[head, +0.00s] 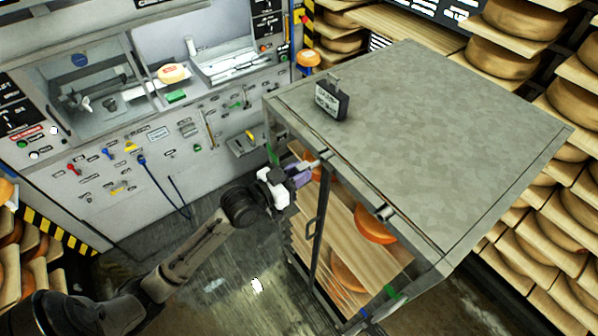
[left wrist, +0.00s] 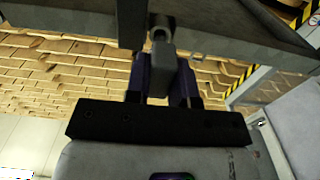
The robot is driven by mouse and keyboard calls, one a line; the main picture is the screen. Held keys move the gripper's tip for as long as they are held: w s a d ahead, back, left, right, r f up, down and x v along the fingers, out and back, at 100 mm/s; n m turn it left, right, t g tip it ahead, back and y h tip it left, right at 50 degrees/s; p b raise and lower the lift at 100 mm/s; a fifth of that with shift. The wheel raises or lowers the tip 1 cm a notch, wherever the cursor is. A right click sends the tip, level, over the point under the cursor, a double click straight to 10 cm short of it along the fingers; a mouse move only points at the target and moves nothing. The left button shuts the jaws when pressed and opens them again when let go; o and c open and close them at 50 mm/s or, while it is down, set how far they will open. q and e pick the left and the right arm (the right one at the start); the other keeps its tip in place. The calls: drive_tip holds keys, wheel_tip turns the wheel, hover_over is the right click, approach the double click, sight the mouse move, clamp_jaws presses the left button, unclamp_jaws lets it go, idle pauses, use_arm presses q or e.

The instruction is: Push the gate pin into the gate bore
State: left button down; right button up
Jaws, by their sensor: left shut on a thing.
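My left gripper (head: 302,178) is at the front top edge of the grey-topped cabinet (head: 440,140), near its left front corner. In the left wrist view its two dark purple fingers (left wrist: 163,82) are shut on the grey, block-shaped end of what looks like the gate pin (left wrist: 162,62). A round metal part shows just beyond the block, against the dark frame. In the head view a small light metal piece (head: 322,158) shows at the fingertips by the cabinet edge. The gate bore is not clearly visible, and I cannot tell how deep the pin sits. My right gripper is not in view.
A black block with a white label (head: 332,99) stands on the cabinet top. Orange cheese wheels (head: 374,226) sit on boards inside the cabinet. A control panel with hanging tools (head: 170,150) stands behind left, and cheese racks (head: 560,180) stand at right.

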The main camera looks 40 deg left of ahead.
use_arm(q)
drive_tip(key=shift+p, duration=0.35)
idle(0.7)
drive_tip(key=shift+w+d, duration=0.15)
drive_tip(key=shift+w, duration=0.45)
drive_tip(key=shift+x, duration=1)
drive_tip(key=c, duration=0.9)
unclamp_jaws()
drive_tip(key=shift+s, duration=0.15)
